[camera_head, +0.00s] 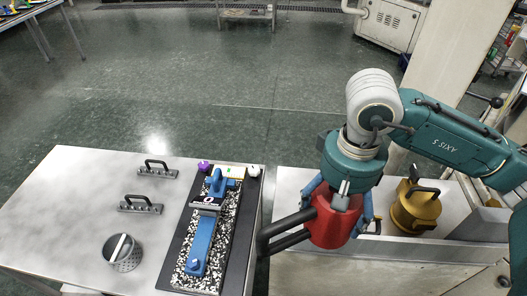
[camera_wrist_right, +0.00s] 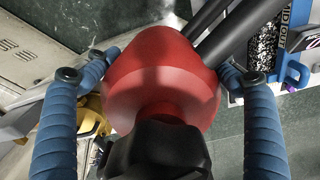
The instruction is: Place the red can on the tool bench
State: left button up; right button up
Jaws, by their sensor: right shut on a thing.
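The red can (camera_head: 333,226) has a black handle of two bars that points left in the head view. My right gripper (camera_head: 340,205) is shut on the red can from above, a blue finger on either side. In the right wrist view the red can (camera_wrist_right: 162,85) fills the middle between the two blue fingers, with a black cap nearest the camera. In the head view it appears in front of the right worktop's left part; its height is hard to tell. A metal-topped bench (camera_head: 75,215) stands at the left. My left gripper is not in view.
A yellow can (camera_head: 416,208) stands on the right worktop (camera_head: 300,190). A narrow gap separates the two surfaces.

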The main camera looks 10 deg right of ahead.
aim_at(91, 189)
jog(key=k+j, duration=0.1)
jog(key=j, duration=0.2)
jog(key=k+j+u, duration=0.1)
jog(key=j, duration=0.25)
jog(key=k+j+u, duration=0.1)
jog(key=j, duration=0.2)
jog(key=k+j, duration=0.15)
jog(key=j, duration=0.2)
jog(key=i+j+u, duration=0.15)
jog(key=j, duration=0.3)
jog(key=i+j+u, duration=0.15)
jog(key=i+j, duration=0.2)
jog(key=i+l, duration=0.15)
jog(key=i, duration=0.15)
jog(key=i+l+u, duration=0.15)
jog(key=i, duration=0.2)
